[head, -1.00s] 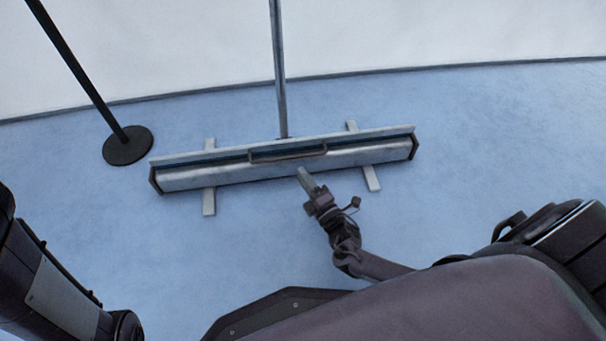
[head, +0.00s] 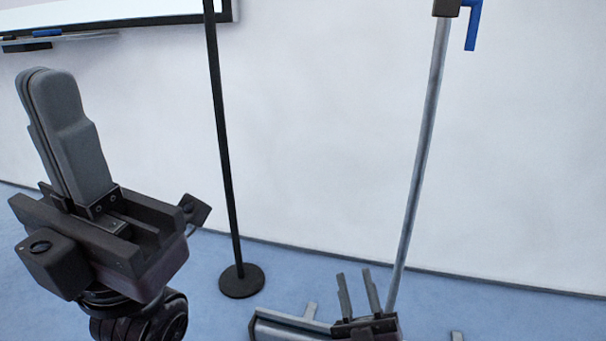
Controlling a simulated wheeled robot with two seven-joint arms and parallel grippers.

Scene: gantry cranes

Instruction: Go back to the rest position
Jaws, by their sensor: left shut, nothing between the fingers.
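My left gripper (head: 46,75) is large and close on the left side of the head view. It points up, with its two grey fingers pressed together and nothing between them. My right gripper (head: 356,283) is low in the view, right of centre, pointing up with its two fingers apart and nothing seen between them. It appears in front of a silver floor base (head: 285,326), hiding part of it; I cannot tell whether they touch.
A grey pole (head: 424,150) rises behind my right gripper, with a blue clip (head: 473,24) at its top. A black post (head: 222,140) stands on a round foot (head: 241,281). A whiteboard (head: 120,14) hangs on the white wall. Blue floor is open around the post.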

